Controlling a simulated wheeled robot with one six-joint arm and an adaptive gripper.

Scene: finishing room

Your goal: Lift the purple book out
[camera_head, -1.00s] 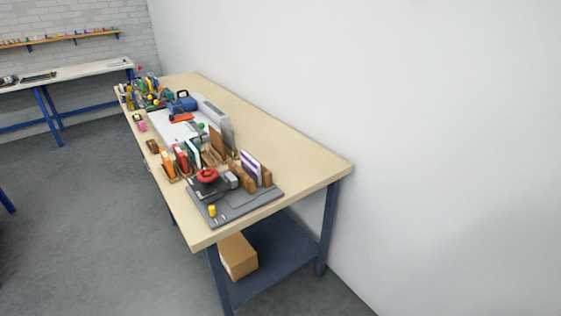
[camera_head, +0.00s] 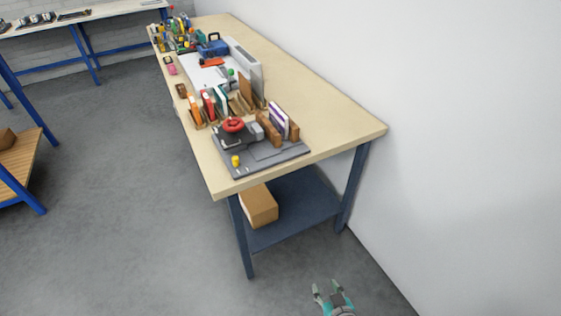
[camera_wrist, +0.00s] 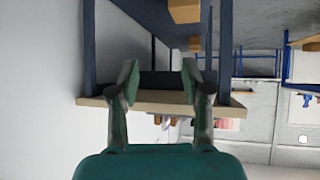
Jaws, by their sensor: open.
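The purple book (camera_head: 279,120) stands upright near the right end of the workbench, with its white page edges showing. It is between two brown wooden blocks, a left block (camera_head: 268,129) and a right block (camera_head: 294,128). My gripper (camera_head: 327,287) is low in front of the bench's near end, well apart from the book. It is open and empty. In the wrist view my gripper (camera_wrist: 160,80) has its two fingers spread, with the bench beyond them.
The workbench (camera_head: 330,115) runs along a white wall. A grey board (camera_head: 258,163) with a red ring (camera_head: 233,125) lies near the book. Several upright books, including a red one (camera_head: 208,105), stand left of it. A cardboard box (camera_head: 259,206) sits on the lower shelf. Floor in front is clear.

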